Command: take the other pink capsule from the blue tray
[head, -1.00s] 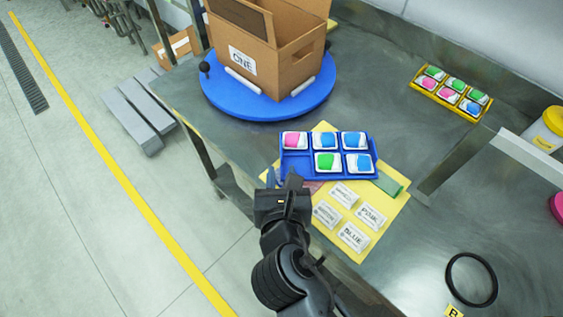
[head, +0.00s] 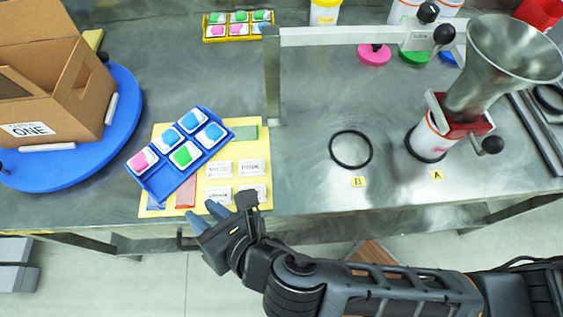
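The blue tray (head: 163,190) lies tilted on a yellow mat. It holds one pink capsule (head: 142,160) at its left corner, blue capsules (head: 192,121) and a green capsule (head: 186,154). The compartment at its lower left end is empty. My gripper (head: 207,215) is near the mat's front edge, below and right of the tray and apart from it. Its two bluish fingertips stand apart, and I see nothing between them.
Several small white labelled blocks (head: 219,169) lie on the yellow mat (head: 153,207) right of the tray. A cardboard box (head: 75,110) stands on a blue turntable (head: 125,100) at left. A yellow tray (head: 208,37) of capsules is at the back. A metal funnel (head: 500,65) stands at right.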

